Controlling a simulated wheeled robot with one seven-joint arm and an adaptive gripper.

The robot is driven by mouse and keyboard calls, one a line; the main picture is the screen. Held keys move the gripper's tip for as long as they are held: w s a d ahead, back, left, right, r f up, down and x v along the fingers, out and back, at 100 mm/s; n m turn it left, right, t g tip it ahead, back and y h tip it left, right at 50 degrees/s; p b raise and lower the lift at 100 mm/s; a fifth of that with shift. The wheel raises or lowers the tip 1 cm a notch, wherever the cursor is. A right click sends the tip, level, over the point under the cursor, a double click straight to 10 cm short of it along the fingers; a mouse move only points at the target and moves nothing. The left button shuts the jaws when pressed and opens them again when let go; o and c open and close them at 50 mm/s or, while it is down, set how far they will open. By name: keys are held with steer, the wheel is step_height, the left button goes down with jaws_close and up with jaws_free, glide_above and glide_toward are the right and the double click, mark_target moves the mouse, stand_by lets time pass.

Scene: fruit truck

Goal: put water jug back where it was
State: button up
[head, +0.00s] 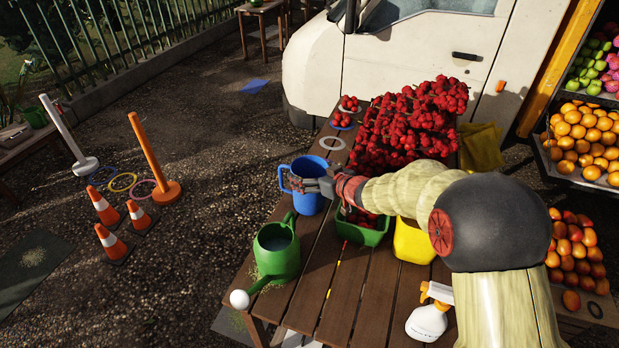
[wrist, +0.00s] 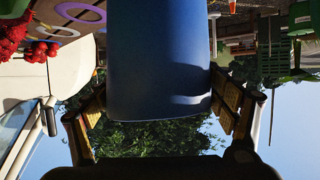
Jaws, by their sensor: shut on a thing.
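The blue water jug (head: 308,202) is upright at the left edge of the wooden table, its handle to the left in the head view. My gripper (head: 316,186) is shut on the jug's side from the right. In the upside-down wrist view the blue jug (wrist: 160,65) fills the middle, with a finger against each side. I cannot tell whether its base touches the table. A pale ring (head: 332,143) lies on the table (head: 330,300) just behind the jug.
A green watering can (head: 276,252) stands in front of the jug. A green crate (head: 361,232) and a yellow bucket (head: 413,241) stand to the right. Piled red fruit (head: 410,125) fills the table's back.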

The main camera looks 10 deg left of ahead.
steer(key=shift+f, duration=0.5)
steer(key=o, duration=1.9)
steer(key=shift+f, duration=0.1)
steer(key=shift+c, duration=0.2)
steer(key=shift+o, duration=0.7)
steer(key=shift+r, duration=0.25)
steer(key=p+v, duration=0.3)
steer(key=v, duration=0.9)
